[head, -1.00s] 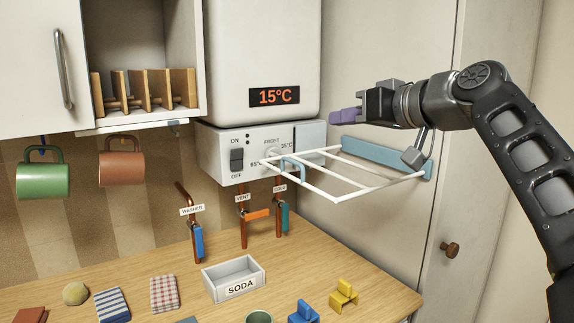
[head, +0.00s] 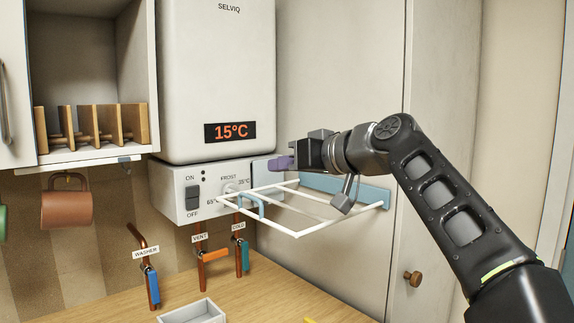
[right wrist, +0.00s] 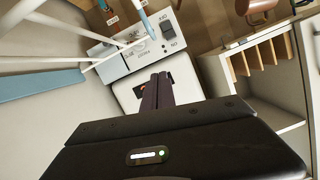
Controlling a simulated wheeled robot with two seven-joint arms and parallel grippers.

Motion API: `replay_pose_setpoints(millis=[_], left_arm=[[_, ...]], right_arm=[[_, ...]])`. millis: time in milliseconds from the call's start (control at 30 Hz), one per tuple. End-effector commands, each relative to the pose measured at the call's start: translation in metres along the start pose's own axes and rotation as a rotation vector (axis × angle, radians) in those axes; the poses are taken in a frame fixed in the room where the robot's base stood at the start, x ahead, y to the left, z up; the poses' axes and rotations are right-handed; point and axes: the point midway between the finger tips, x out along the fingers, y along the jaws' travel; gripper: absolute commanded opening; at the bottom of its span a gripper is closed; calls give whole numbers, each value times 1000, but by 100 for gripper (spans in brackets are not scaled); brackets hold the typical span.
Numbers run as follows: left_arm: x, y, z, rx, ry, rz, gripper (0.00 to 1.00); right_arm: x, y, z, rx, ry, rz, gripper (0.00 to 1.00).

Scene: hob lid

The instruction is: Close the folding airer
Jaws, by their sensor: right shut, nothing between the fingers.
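The folding airer (head: 297,234) is a frame of white rods standing out roughly level from a light blue wall bracket (head: 372,193), with a blue handle (head: 262,208) near its left end. My right gripper (head: 283,162) has purple fingers, shut and empty. In the head view it appears just above the airer's far side; I cannot tell the exact gap. In the right wrist view the shut fingers (right wrist: 157,92) show in the middle, with the airer's white rods (right wrist: 50,62) and blue bracket (right wrist: 40,84) at the left. My left gripper is not in view.
A white boiler (head: 215,70) with a 15°C display and a control panel (head: 212,187) stand behind and left of the airer. Pipes with a washer valve (head: 152,286) and others rise below. A mug (head: 67,209) hangs at left. A cupboard knob (head: 413,279) is at right.

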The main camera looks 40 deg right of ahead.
Motion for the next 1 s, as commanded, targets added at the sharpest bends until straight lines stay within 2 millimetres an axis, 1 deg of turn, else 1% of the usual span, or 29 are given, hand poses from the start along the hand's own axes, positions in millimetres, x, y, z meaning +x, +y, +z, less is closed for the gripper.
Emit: replay_pose_setpoints(millis=[33, 333, 400, 500, 600, 733, 1000], left_arm=[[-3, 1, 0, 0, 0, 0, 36], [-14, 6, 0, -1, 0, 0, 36], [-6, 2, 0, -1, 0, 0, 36], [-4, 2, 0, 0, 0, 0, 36], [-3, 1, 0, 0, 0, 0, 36], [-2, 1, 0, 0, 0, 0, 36], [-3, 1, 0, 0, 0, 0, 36]], right_arm=[[10, 0, 0, 2, -5, 0, 0], [70, 0, -1, 2, -3, 0, 0], [71, 2, 17, 1, -2, 2, 0], [73, 1, 29, 1, -1, 2, 0], [75, 1, 36, 1, 0, 1, 0], [76, 1, 39, 0, 0, 2, 0], [76, 1, 39, 0, 0, 2, 0]])
